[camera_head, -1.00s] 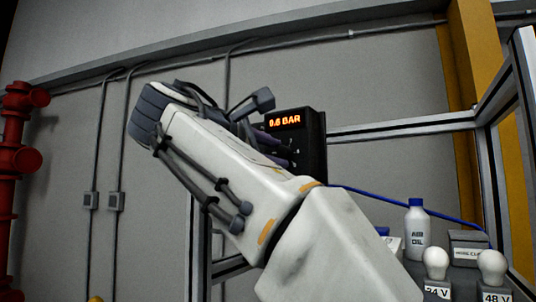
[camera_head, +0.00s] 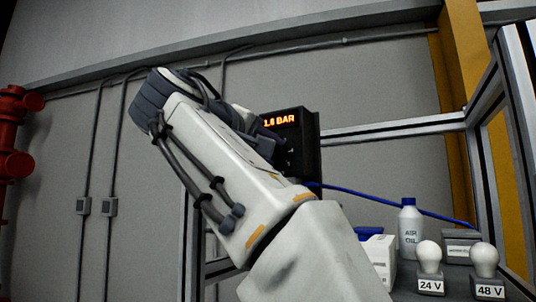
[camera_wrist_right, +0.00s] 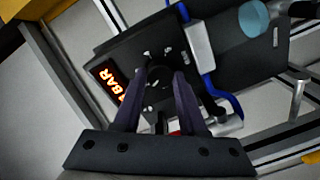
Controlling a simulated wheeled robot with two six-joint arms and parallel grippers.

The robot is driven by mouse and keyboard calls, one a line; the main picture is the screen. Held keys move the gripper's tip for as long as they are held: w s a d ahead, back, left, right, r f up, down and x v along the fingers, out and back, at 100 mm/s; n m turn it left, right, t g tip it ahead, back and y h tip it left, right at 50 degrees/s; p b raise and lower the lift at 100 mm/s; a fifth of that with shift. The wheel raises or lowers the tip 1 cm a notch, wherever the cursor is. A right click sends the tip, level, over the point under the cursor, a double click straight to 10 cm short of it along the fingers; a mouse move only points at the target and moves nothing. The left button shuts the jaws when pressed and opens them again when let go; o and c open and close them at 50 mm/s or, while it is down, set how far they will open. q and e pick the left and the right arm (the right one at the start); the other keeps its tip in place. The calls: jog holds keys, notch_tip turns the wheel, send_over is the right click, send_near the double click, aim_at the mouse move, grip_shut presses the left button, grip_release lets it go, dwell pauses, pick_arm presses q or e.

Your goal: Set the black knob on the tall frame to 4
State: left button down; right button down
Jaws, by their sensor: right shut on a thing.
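A black box with an orange lit display (camera_head: 279,118) is on the tall frame (camera_head: 400,131) in the head view. The readout looks like 1.6 BAR, its left end close to my arm. My right arm covers the left part of the box and hides the knob there. In the right wrist view, the two dark fingers of my right gripper (camera_wrist_right: 160,78) reach the box's face and are shut on the black knob (camera_wrist_right: 159,86), among white dial marks. The display (camera_wrist_right: 109,84) is beside them, partly covered by a finger. My left gripper is out of view.
A blue cable (camera_head: 390,202) runs from the box to the right. A white bottle (camera_head: 409,230), a white box and bulbs labelled 24 V (camera_head: 429,258) and 48 V (camera_head: 484,260) stand lower right. A red pipe (camera_head: 12,165) is at far left.

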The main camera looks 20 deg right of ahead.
jog(key=m+b, duration=0.1)
jog(key=m, duration=0.4)
jog(key=m+b, duration=0.1)
jog(key=m, duration=0.4)
jog(key=shift+s+f+m+t+b, duration=0.1)
jog(key=shift+f+m+t+b, duration=0.1)
jog(key=shift+m+t+b, duration=0.15)
jog(key=m+b, duration=0.1)
jog(key=m, duration=0.4)
jog(key=shift+d, duration=0.1)
jog(key=shift+m, duration=2.65)
jog(key=shift+c, duration=2.3)
grip_release()
jog(key=shift+s, duration=0.15)
jog(key=v, duration=1)
